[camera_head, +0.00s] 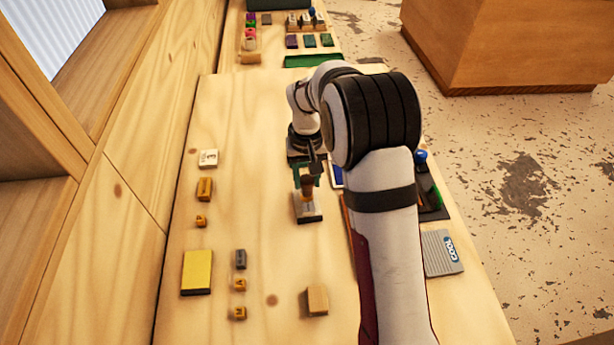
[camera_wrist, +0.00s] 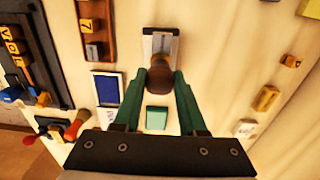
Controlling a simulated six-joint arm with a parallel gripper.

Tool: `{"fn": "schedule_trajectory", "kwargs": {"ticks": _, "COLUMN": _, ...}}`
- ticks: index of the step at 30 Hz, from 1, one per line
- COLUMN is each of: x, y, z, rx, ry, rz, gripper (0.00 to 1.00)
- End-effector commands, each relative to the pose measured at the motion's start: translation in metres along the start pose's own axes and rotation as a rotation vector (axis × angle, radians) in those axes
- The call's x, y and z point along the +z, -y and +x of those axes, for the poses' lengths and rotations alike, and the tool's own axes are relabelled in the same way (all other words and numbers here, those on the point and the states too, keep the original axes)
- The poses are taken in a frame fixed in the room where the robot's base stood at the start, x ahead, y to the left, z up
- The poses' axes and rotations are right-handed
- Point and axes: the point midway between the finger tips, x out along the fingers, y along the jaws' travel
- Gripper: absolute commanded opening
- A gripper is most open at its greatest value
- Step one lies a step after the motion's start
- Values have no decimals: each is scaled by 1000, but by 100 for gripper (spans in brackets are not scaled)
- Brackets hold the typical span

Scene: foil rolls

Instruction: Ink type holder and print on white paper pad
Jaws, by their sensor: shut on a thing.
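My gripper (camera_head: 307,172) has its green fingers closed around a brown wooden handle (camera_wrist: 160,77), which I take to be the type holder's; it also shows in the head view (camera_head: 307,188). Below the handle is a pale grey and white rectangular block (camera_head: 308,208) with a dark edge, also in the wrist view (camera_wrist: 161,44). I cannot tell whether this block is the holder's base or the white paper pad under it. A blue pad with a white border (camera_wrist: 107,88) lies left of the gripper, and a teal pad (camera_wrist: 157,115) shows between the fingers.
A yellow pad (camera_head: 197,270), small type blocks (camera_head: 239,260) and a wooden block (camera_head: 317,299) stand on the table. A brown tray with type blocks (camera_wrist: 95,30) is nearby.

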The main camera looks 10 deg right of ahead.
Motion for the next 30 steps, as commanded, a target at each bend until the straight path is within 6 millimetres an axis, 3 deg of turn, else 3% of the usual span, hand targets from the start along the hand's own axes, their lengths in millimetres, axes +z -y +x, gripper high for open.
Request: {"fn": "schedule_trajectory", "kwargs": {"ticks": 30, "x": 0, "y": 0, "z": 9, "rx": 0, "ry": -1, "rz": 0, "gripper": 0}}
